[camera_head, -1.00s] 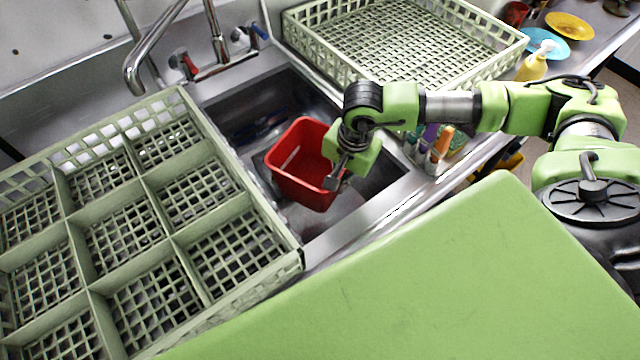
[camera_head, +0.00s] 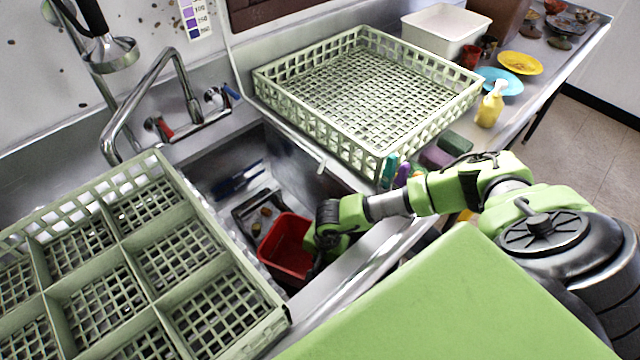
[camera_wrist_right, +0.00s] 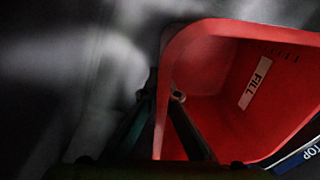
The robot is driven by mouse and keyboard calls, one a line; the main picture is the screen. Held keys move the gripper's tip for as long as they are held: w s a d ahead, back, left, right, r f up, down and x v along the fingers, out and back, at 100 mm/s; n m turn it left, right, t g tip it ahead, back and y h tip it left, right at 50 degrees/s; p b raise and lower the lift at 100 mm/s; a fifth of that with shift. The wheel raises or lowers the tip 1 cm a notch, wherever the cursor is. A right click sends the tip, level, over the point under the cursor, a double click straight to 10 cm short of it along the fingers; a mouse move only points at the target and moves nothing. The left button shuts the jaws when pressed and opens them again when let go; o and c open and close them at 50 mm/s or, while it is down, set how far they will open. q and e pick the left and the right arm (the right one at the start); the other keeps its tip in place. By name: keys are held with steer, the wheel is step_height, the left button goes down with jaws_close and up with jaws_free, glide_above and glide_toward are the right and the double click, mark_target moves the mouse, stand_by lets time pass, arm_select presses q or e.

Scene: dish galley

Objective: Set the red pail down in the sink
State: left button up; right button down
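The red pail (camera_head: 287,245) is low inside the steel sink (camera_head: 300,168), near its front right side. My right gripper (camera_head: 316,264) reaches over the sink's front edge to the pail's right rim. In the right wrist view the pail (camera_wrist_right: 215,85) is open towards the camera, with a white "FILL" label inside. The gripper's fingers (camera_wrist_right: 161,97) straddle the pail's wall, one inside and one outside, and look shut on it. Whether the pail's underside touches the sink floor is hidden. My left gripper is not in view.
A divided green rack (camera_head: 118,243) stands left of the sink, and an empty green rack (camera_head: 370,155) right of it. A faucet (camera_head: 150,90) stands behind. A dark item (camera_head: 245,215) and a blue item (camera_head: 240,178) lie in the sink. A yellow bottle (camera_head: 490,105) stands right.

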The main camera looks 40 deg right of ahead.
steer(key=shift+f, duration=0.2)
steer(key=c, duration=2.3)
jaws_free()
steer(key=shift+r, duration=0.1)
steer(key=shift+r, duration=0.2)
steer(key=r, duration=0.7)
steer(key=s+r+b, duration=0.1)
steer(key=r, duration=0.3)
steer(key=shift+s+d+r, duration=0.1)
steer(key=shift+d+r, duration=0.2)
steer(key=shift+d, duration=0.05)
